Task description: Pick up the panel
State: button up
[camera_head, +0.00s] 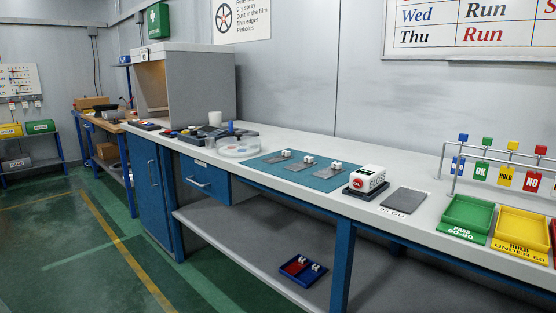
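A flat dark grey panel (405,200) lies on the white bench top, right of a white block-shaped device (366,179) on a dark base. Printed text on the bench in front of the panel seems to read "85 GU". Three smaller grey plates lie in a row on a teal mat (262,164), each with small white blocks on it; the nearest plate (328,174) is at the right. I cannot tell which of these flat pieces the task means. My gripper is not in view.
Right of the panel stand a green tray (467,215) and a yellow tray (521,230), below a rail with coloured tags (505,176). A clear round dish (238,147) sits left of the mat. A blue tray (303,271) is on the lower shelf. Floor at left is open.

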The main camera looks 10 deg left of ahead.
aim_at(285, 155)
jog(key=i+u, duration=0.3)
jog(key=i, duration=0.65)
